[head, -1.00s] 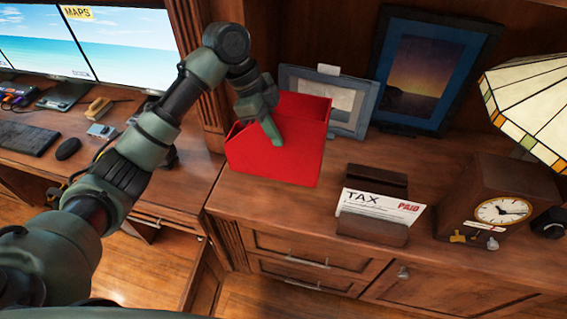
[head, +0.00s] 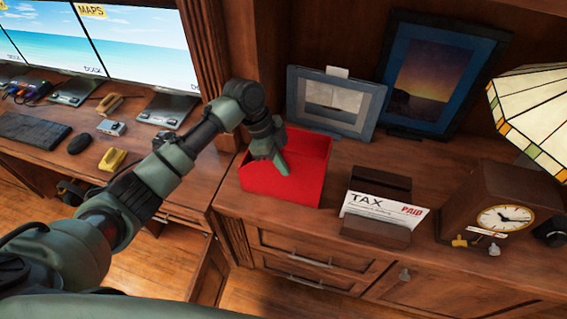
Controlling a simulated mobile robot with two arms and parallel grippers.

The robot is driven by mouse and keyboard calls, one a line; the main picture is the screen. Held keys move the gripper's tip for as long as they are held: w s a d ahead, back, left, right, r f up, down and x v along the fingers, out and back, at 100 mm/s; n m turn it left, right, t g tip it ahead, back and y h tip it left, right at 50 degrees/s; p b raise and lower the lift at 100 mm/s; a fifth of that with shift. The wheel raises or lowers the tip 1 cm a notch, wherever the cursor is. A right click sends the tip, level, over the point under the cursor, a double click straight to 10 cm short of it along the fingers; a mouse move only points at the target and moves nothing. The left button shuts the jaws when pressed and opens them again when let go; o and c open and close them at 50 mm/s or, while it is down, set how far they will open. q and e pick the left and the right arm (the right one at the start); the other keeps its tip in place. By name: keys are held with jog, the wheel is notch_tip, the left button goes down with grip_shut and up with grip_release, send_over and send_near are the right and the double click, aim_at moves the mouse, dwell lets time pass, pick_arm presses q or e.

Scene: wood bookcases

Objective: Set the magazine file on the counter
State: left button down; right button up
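The red magazine file (head: 295,187) is upright at the left end of the wooden counter (head: 290,224), with its open top facing up. It appears to be at or just above the counter surface; I cannot tell if its base touches. My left gripper (head: 281,166) reaches down into the file's open top from the left and appears shut on one of its walls. The exact contact is hidden by the finger. My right gripper is not in view.
Behind the file stand a small framed picture (head: 336,101) and a larger blue one (head: 437,72). A letter holder (head: 376,228), a clock (head: 484,207) and a lamp (head: 535,110) are to the right. A desk with monitors (head: 137,45) is to the left.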

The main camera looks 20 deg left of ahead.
pick_arm(q)
jog(key=c, duration=1.6)
grip_release()
jog(key=shift+f, duration=0.1)
jog(key=b+v, duration=0.3)
jog(key=v, duration=0.9)
